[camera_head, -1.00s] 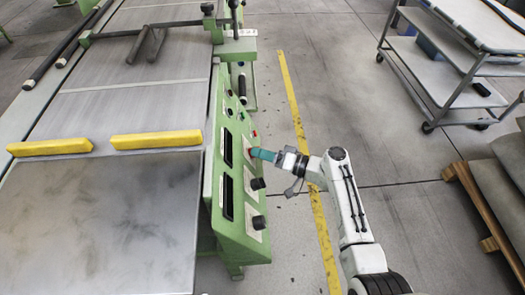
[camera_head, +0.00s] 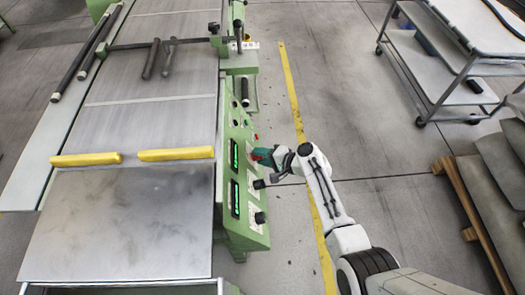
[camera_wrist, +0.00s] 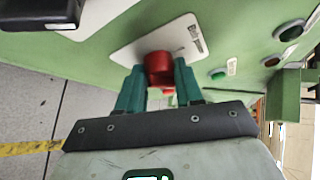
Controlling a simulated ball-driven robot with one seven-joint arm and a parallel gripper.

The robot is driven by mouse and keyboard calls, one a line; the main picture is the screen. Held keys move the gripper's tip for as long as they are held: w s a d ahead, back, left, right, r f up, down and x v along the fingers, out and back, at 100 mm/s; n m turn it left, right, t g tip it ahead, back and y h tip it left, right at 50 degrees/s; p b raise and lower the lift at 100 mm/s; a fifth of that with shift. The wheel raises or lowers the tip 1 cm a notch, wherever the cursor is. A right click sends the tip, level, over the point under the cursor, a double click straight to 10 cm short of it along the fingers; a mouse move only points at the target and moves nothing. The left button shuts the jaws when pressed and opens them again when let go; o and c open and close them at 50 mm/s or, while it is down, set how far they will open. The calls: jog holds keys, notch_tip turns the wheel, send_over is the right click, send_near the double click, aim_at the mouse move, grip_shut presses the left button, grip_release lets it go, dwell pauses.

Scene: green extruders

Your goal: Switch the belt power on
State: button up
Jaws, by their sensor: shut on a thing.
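The green control panel (camera_head: 226,180) stands along the right side of the belt table. Its red rotary switch (camera_wrist: 158,64) sits on a white plate (camera_wrist: 130,47) in the wrist view. My gripper (camera_wrist: 158,88) has its teal fingers on either side of the red switch and is shut on it. Two displays on the panel, an upper one (camera_head: 234,155) and a lower one (camera_head: 235,200), glow green.
Black knobs (camera_head: 259,184) stick out of the panel below my gripper. A green button (camera_wrist: 218,74) and a red button (camera_wrist: 272,61) lie beside the plate. Yellow bars (camera_head: 176,154) lie on the table.

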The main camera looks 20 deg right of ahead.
jog(key=shift+r+m+g+h+p, duration=0.1)
jog(key=shift+m+g+h+p, duration=0.2)
jog(key=shift+m+p, duration=0.25)
jog(key=o, duration=1)
jog(key=p+v, duration=0.1)
jog(key=v, duration=0.9)
jog(key=shift+s+d+r, duration=0.15)
jog(key=shift+s+d, duration=0.05)
jog(key=shift+s, duration=0.05)
